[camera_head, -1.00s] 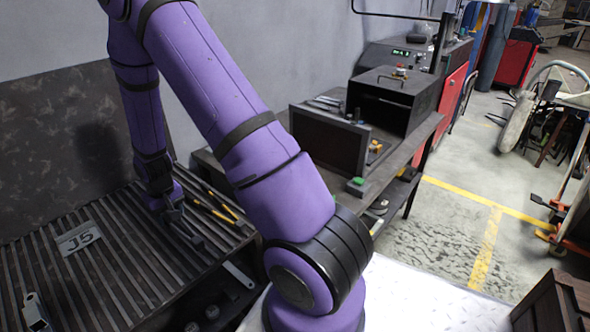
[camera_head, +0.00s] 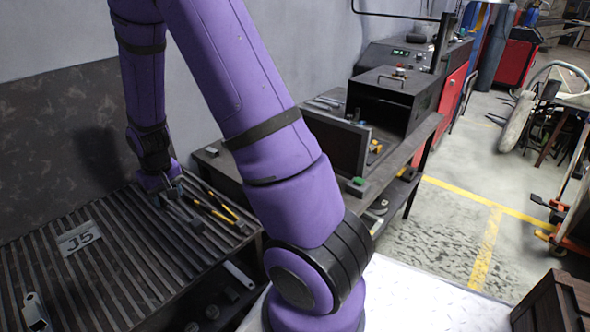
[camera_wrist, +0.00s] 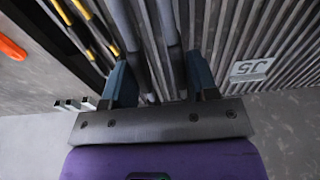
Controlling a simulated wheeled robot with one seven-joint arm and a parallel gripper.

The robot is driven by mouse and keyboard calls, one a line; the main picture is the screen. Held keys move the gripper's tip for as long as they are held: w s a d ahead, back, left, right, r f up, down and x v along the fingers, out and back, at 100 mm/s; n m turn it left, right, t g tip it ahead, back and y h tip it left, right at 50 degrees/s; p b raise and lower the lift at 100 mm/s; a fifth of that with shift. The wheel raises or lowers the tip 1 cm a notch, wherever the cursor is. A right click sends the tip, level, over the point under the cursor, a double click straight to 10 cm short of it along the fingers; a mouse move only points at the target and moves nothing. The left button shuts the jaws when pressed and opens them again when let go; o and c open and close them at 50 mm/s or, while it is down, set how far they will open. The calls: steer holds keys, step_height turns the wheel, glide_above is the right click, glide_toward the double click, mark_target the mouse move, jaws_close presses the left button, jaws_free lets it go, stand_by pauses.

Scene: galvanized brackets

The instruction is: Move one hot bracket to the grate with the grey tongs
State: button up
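My gripper (camera_head: 165,192) is low over the left slatted bench. In the wrist view its two blue fingers (camera_wrist: 160,75) stand on either side of the two long bars of the grey tongs (camera_wrist: 172,35), close against them. In the head view the grey tongs (camera_head: 187,214) stretch from the fingers toward the front right. The slatted grate (camera_head: 110,270) carries a J5 plate (camera_head: 79,238). A pale galvanized bracket (camera_head: 34,310) lies at its front left. I cannot make out a hot bracket.
Yellow-and-black tongs (camera_head: 215,207) lie just right of the grey tongs. A dark furnace box (camera_head: 395,100) stands on the right bench, with a dark upright panel (camera_head: 335,143) in front. A green block (camera_head: 357,182) sits near that bench's front edge.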

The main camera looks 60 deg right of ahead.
steer(key=s+a+r, duration=0.1)
steer(key=s+r, duration=0.3)
steer(key=s, duration=0.4)
steer(key=shift+s+a+r, duration=0.25)
steer(key=shift+s+a, duration=0.15)
